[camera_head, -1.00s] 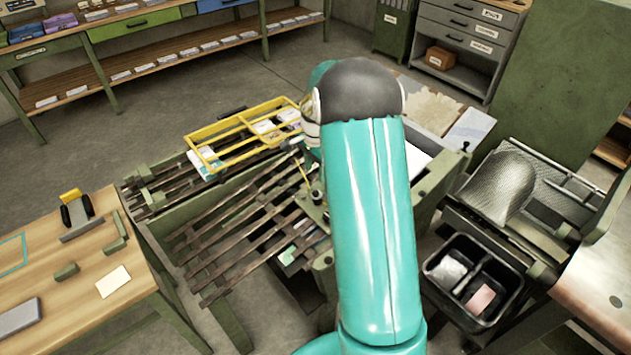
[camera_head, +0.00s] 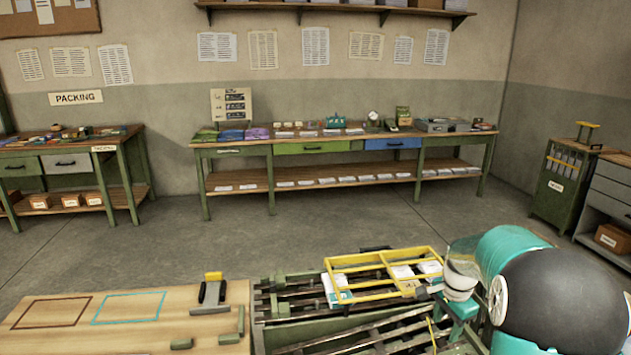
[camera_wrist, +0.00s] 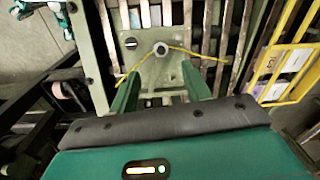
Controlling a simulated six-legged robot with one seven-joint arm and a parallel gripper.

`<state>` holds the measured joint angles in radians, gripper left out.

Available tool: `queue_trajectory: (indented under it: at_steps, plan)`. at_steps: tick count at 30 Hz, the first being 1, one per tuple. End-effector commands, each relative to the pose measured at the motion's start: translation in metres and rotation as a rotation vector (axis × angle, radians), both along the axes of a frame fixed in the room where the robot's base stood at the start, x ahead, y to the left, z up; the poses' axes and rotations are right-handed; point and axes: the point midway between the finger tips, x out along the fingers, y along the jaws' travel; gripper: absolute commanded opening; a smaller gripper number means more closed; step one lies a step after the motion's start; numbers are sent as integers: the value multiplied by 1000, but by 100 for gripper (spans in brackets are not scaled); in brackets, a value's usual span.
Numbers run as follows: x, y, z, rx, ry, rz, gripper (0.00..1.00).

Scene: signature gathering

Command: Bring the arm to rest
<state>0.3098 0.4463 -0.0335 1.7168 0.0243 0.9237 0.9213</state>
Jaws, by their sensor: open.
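My teal arm (camera_head: 500,255) is folded over the slatted machine (camera_head: 360,328) at the lower right of the head view. In the wrist view, the two green fingers of my gripper (camera_wrist: 158,82) stand apart with nothing between them. They point toward a metal plate (camera_wrist: 145,75) with a round knob (camera_wrist: 161,48) and a thin yellow cord (camera_wrist: 205,56). I cannot tell the gap between fingertips and plate. In the head view the gripper's fingertips are not clearly visible.
A yellow frame (camera_head: 385,258) with paper bundles (camera_head: 403,274) lies on the slats close to my wrist; it also shows in the wrist view (camera_wrist: 285,95). A wooden table (camera_head: 60,335) stands at left. Open floor (camera_head: 230,245) reaches the back bench (camera_head: 340,146).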

Motion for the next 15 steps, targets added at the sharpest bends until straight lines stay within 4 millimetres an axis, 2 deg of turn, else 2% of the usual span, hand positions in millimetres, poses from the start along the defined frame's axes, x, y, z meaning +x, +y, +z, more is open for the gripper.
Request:
queue_trajectory:
  at_steps: [1, 6, 15]
  plan:
    - [-7, 13, 21, -9, -24, 56, 48]
    - [-38, 51, 73, -41, -85, 249, 48]
    - [-109, 110, 136, -114, -188, 588, 48]
